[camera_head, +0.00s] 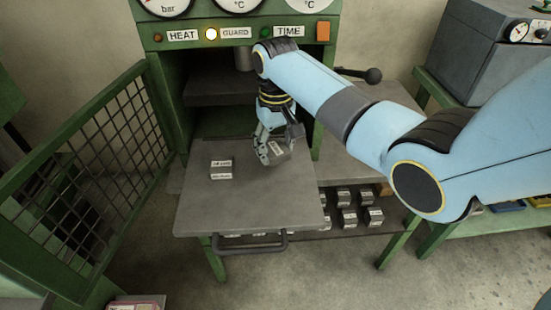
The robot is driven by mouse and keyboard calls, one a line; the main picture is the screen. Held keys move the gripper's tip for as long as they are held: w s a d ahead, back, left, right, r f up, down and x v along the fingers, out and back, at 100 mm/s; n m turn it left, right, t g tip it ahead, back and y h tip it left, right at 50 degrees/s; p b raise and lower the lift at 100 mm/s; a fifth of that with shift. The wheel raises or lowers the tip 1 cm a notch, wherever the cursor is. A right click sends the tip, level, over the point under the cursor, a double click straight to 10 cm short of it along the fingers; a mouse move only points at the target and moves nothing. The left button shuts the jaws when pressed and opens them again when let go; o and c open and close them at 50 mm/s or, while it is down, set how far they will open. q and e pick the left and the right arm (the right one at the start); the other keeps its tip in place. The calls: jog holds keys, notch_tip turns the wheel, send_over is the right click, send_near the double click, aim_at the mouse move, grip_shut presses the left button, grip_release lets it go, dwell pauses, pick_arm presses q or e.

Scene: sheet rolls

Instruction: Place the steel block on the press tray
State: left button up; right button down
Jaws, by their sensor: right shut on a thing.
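My right gripper (274,155) comes in from the right and points down over the back right part of the press tray (250,210). It is shut on a small grey steel block (277,149) with a white label; the block looks tilted. I cannot tell whether the block touches the tray. The tray is a flat grey plate, pulled out of the green press (170,110), with a dark handle (250,245) at its front. My left gripper is not in view.
Several labelled blocks (345,215) stand on a lower shelf right of the tray. A green mesh guard (100,150) stands open at the left. A lever with a black knob (373,75) is behind my arm. The tray's front half is clear.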

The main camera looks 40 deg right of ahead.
aim_at(276, 159)
jog(key=shift+w+f, duration=0.1)
jog(key=shift+f, duration=1.8)
jog(key=shift+f, duration=0.15)
jog(key=c, duration=0.5)
grip_release()
notch_tip(276, 159, up, 12)
jog(key=shift+r, duration=0.15)
